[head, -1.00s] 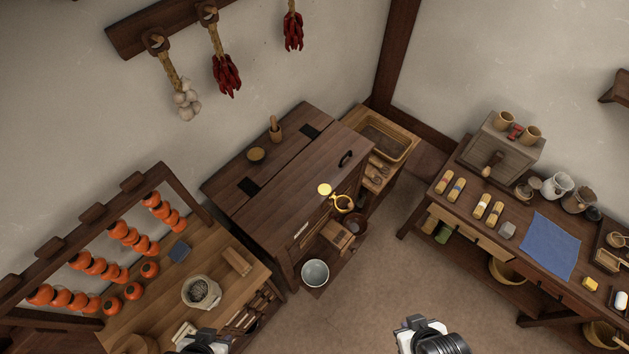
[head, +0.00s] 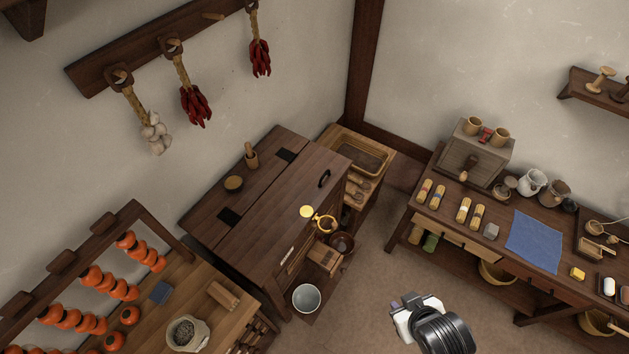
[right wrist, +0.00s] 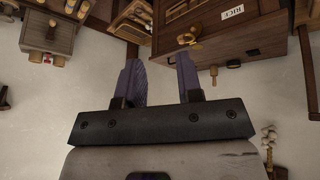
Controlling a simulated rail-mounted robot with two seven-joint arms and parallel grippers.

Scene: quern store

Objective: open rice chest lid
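The rice chest is a dark wooden chest in the middle of the head view. In the right wrist view the brass fitting (right wrist: 188,38) and the RICE label (right wrist: 232,12) show upside down on the chest front. My right gripper (right wrist: 160,78) is open and empty, apart from the chest; in the head view its arm (head: 440,330) is at the bottom. My left gripper is out of view.
The persimmon table (head: 190,275) is left, a workbench (head: 480,222) right. The floor (head: 385,270) between is clear.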

